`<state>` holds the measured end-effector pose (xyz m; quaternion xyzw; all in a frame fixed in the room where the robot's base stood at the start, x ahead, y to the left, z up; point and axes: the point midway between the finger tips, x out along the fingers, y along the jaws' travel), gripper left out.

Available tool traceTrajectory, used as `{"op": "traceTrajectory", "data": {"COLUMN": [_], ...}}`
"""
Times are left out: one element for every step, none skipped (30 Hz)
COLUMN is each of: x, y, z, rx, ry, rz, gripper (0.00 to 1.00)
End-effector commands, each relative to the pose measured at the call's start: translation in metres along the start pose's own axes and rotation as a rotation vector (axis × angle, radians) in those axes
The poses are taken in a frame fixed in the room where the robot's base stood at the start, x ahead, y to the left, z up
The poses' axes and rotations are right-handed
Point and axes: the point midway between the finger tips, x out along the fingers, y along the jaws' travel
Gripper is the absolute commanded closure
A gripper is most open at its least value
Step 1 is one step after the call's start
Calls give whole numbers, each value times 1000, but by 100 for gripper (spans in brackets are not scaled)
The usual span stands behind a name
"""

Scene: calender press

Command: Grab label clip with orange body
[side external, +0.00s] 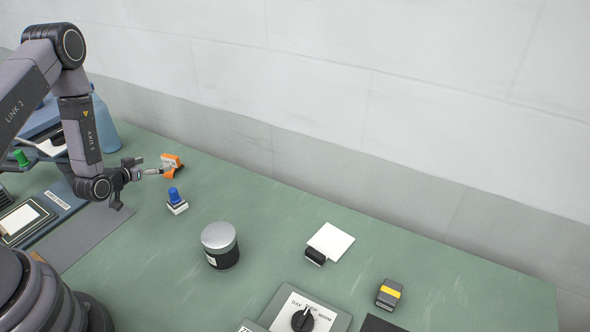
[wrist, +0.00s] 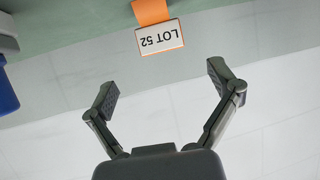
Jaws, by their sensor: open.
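The label clip with an orange body (side external: 172,164) stands on the green table near the wall in the side external view. In the wrist view the clip's orange body (wrist: 152,11) is at the top, with a white label (wrist: 160,38) reading "LOT 52" upside down. My gripper (side external: 152,171) is just left of the clip in the side external view. In the wrist view my gripper (wrist: 166,83) has its fingers spread wide with nothing between them. The clip lies beyond the fingertips, roughly centred between them. I cannot tell the exact gap.
A blue-topped stamp (side external: 176,201) stands close in front of the clip; a blue part (wrist: 6,90) shows at the wrist view's left edge. A grey-lidded jar (side external: 220,246), a white card in a black clip (side external: 328,243) and a yellow-striped block (side external: 389,294) stand farther right.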

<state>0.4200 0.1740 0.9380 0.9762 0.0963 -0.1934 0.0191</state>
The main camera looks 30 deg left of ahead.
Motion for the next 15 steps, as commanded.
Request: {"op": "traceTrajectory", "data": {"x": [8, 11, 15, 17, 18, 20, 23, 25, 30, 35, 40, 47, 52, 56, 61], "y": [0, 0, 0, 0, 0, 0, 0, 0, -1, -1, -2, -2, -3, -3, -2], "z": [0, 0, 0, 0, 0, 0, 0, 0, -1, -1, -2, -2, -2, -2, -2], "rx": [2, 1, 1, 0, 0, -1, 0, 0, 1, 1, 1, 1, 1, 1, 1], "ry": [1, 0, 1, -1, -1, -1, 0, 0, 0, 2, 2, 2, 1, 1, -1], "rz": [0, 0, -1, -1, -1, -1, -1, -1, 0, 0, 0, 0, 0, 0, 0], "gripper": [11, 11, 11, 11, 11, 11, 11, 11, 11, 11, 11, 11, 11, 11, 11]}}
